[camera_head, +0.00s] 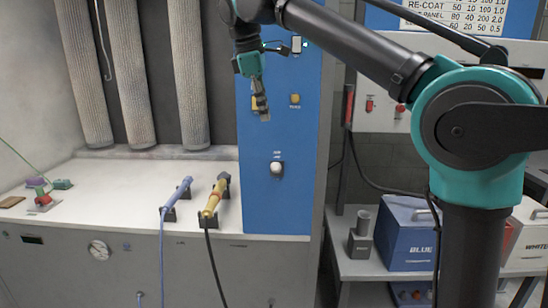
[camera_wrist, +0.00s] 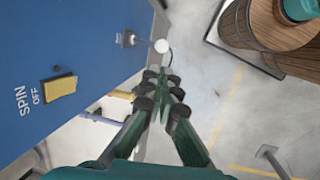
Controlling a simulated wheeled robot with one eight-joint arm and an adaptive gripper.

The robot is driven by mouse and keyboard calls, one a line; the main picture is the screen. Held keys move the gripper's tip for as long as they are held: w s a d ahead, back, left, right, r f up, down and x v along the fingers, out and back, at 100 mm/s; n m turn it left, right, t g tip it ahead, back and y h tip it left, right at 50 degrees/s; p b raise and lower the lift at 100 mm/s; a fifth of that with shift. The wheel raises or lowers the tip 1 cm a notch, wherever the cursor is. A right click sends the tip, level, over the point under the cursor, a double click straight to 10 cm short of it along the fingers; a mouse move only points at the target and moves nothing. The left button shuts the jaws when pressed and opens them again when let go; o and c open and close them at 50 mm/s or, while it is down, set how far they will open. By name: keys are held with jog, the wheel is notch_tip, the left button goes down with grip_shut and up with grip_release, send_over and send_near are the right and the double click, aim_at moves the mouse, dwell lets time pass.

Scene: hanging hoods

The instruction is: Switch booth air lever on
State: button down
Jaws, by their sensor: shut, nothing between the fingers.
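The lever has a white ball knob (camera_head: 277,168) and sits on the lower part of the blue panel (camera_head: 282,205). In the wrist view the knob (camera_wrist: 161,46) stands out from the panel on a short stem, with a small grey mount behind it. My gripper (camera_head: 263,113) is in front of the panel, above the lever and apart from it. In the wrist view my gripper's fingertips (camera_wrist: 165,82) are together and empty, just below the knob in the picture. The lettering by the lever is too small to read.
A yellow switch (camera_wrist: 60,87) marked SPIN OFF is on the panel; another yellow switch (camera_head: 295,99) is to its right in the head view. A blue spray tool (camera_head: 178,192) and a yellow one (camera_head: 215,197) rest on the bench left of the panel. A wooden barrel (camera_wrist: 275,25) stands on the floor.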

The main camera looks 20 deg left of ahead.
aim_at(275, 163)
jog(key=shift+s+a+r, duration=0.2)
jog(key=shift+s+r, duration=0.15)
jog(key=shift+s, duration=0.1)
jog(key=shift+f, duration=0.15)
jog(key=x, duration=1.3)
jog(key=shift+w+d+f, duration=0.1)
jog(key=shift+w+f, duration=0.1)
jog(key=shift+f, duration=0.2)
